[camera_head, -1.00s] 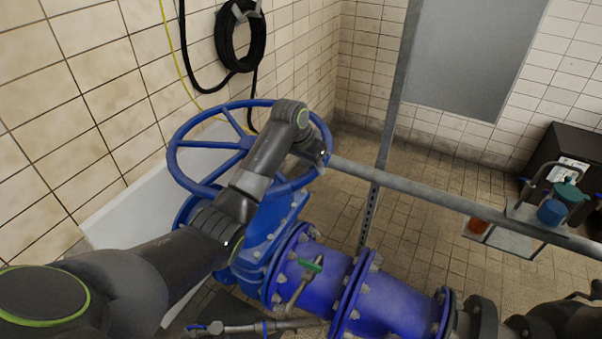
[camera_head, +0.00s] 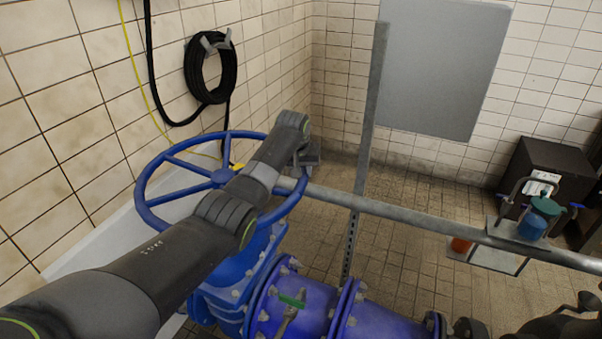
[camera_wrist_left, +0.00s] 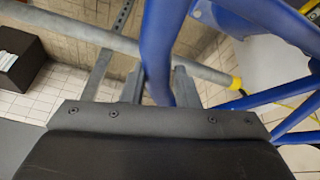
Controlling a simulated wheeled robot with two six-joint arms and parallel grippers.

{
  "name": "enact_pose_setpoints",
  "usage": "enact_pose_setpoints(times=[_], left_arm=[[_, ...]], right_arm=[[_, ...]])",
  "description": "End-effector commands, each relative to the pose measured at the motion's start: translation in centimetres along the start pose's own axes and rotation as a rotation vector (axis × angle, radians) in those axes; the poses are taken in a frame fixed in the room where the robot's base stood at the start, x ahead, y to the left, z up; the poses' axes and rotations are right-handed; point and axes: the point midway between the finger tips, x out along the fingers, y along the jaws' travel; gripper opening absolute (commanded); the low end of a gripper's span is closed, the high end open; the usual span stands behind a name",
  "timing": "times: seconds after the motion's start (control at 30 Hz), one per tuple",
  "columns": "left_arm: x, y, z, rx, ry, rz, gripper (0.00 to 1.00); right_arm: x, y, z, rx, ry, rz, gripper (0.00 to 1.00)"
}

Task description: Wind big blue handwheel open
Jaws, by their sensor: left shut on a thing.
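The big blue handwheel (camera_head: 222,175) sits at the left of the head view, on top of a blue valve body (camera_head: 235,270). My left gripper (camera_head: 302,170) is at the right side of its rim, and my left arm reaches across the wheel's near right part, hiding some of it. In the left wrist view the blue rim (camera_wrist_left: 158,55) passes between the two fingers of the left gripper (camera_wrist_left: 142,82), which is shut on it. Blue spokes (camera_wrist_left: 265,98) show to the right there. My right gripper is not in view.
A grey pipe (camera_head: 410,212) runs right from near the wheel, past an upright metal post (camera_head: 368,130). A blue flanged pipe (camera_head: 385,328) lies below. A coiled black hose (camera_head: 211,72) hangs on the left tiled wall. A dark box (camera_head: 548,165) stands far right.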

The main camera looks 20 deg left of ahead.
Motion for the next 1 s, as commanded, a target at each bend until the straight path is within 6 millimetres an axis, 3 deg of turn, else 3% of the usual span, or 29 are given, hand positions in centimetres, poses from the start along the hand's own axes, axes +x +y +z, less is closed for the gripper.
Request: enact_pose_setpoints(times=[0.03,0.4,0.43,0.6,1.0], left_arm=[[-0.51,-0.07,-0.76,-0.007,0.022,-0.001,0.00],[-0.71,-0.22,-1.02,-0.011,0.028,-0.004,0.00],[-0.72,-0.24,-1.03,-0.011,0.028,-0.005,0.29],[-0.52,-0.20,-0.80,-0.010,0.021,-0.004,0.49],[-0.79,-0.11,-0.54,-0.008,0.014,-0.002,0.49]], right_arm=[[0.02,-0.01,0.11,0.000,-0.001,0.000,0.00],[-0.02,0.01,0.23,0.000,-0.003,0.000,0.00],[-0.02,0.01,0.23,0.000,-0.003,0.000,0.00],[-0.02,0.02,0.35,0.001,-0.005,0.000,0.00],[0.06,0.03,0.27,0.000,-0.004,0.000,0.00]])
